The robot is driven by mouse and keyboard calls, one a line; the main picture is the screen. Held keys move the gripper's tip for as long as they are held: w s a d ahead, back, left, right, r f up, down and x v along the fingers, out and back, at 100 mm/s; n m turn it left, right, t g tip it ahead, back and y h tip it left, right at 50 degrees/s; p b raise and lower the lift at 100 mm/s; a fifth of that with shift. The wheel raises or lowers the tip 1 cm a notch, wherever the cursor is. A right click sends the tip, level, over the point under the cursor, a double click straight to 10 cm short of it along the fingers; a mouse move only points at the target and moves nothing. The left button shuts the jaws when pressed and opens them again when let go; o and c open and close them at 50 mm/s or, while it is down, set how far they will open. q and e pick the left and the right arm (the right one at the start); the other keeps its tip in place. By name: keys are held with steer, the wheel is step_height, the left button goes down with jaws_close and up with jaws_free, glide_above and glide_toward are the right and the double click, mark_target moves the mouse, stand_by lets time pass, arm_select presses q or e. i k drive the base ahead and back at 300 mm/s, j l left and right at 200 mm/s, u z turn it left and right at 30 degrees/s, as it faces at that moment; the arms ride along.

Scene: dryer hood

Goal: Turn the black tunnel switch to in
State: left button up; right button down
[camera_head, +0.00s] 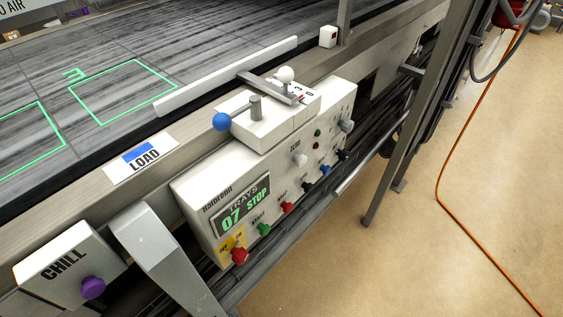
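A pale control box (222,188) is mounted on the side of the conveyor, with a display reading "TRAYS 07 STOP". A row of coloured controls runs along its lower edge. Two of them look black: one black control (306,187) sits between a red and a blue one, and another black control (342,155) is at the far right end. Their labels are too small to read, so I cannot tell which is the tunnel switch or how it is set. Neither of my grippers is in view.
A blue-ball lever (222,121) and a white-ball lever (285,75) stand on top of the box. Grey knobs (298,158) stick out of its face. A "CHILL" box with a purple button (93,288) is at lower left. A metal post (415,120) stands right; floor beyond is mostly clear.

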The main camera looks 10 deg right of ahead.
mark_target(344, 155)
steer(key=u, duration=0.4)
steer(key=l+u, duration=0.45)
steer(key=l, duration=0.35)
steer(key=l+u, duration=0.5)
steer(key=l, duration=0.3)
steer(key=k, duration=0.05)
